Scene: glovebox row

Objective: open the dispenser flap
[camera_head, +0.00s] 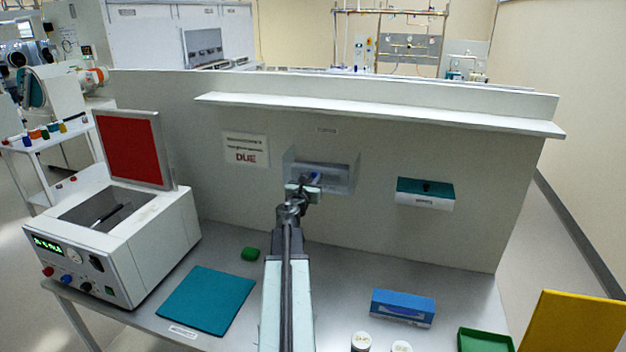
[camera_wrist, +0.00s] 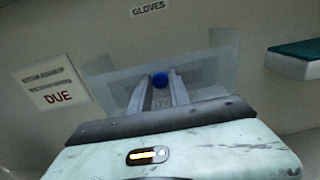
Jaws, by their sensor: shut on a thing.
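A clear, see-through dispenser (camera_head: 343,176) is mounted on the upright panel, under a small label that reads GLOVES in the wrist view (camera_wrist: 148,7). A small blue knob (camera_wrist: 160,80) sits at its front. My gripper (camera_head: 314,181) reaches up to the dispenser's front. In the wrist view, my two fingers (camera_wrist: 159,90) stand on either side of the blue knob and are shut on it. The see-through flap (camera_wrist: 200,72) shows faintly behind the fingers. How far it stands open, I cannot tell.
A box with a teal lid (camera_head: 425,187) hangs on the panel to the right. A shelf (camera_head: 380,113) juts out above. An instrument with a raised red lid (camera_head: 132,148) stands at left. A teal mat (camera_head: 206,300) and a blue box (camera_head: 403,305) lie on the bench.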

